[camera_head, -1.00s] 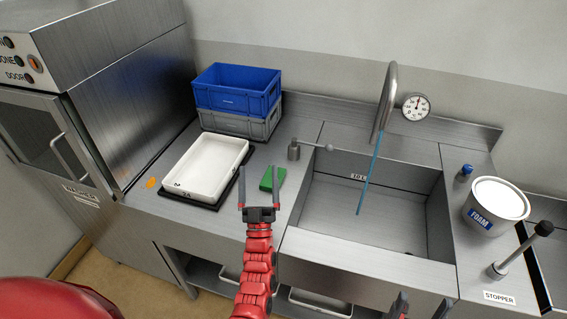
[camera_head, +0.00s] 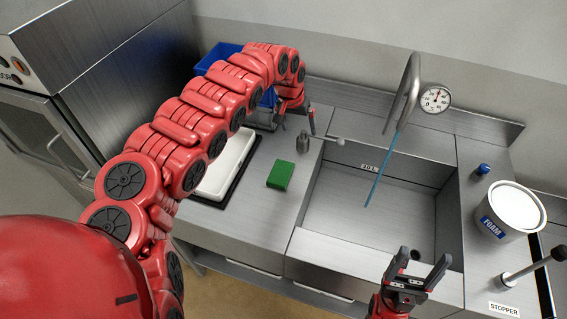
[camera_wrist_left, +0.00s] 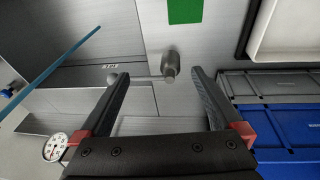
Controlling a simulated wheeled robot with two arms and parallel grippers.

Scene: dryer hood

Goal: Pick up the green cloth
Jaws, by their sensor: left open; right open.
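The green cloth (camera_head: 281,174) lies as a small flat block on the steel counter, between the white tray and the sink. It also shows at the top edge of the left wrist view (camera_wrist_left: 185,10), partly cut off. My left gripper (camera_head: 296,122) is open and empty, behind the cloth near the tap lever, with its arm arching over the tray. In the left wrist view its two fingers (camera_wrist_left: 163,95) are apart, with the lever's post showing between them and the cloth beyond. My right gripper (camera_head: 421,270) is open and empty at the front of the sink.
The sink (camera_head: 340,240) holds a blue water stream from the tap (camera_head: 408,90). A metal lever (camera_head: 303,143) stands behind the cloth. The white tray (camera_head: 228,165) and blue crate (camera_head: 215,58) are partly hidden by my arm. A FOAM tub (camera_head: 515,210) stands at right.

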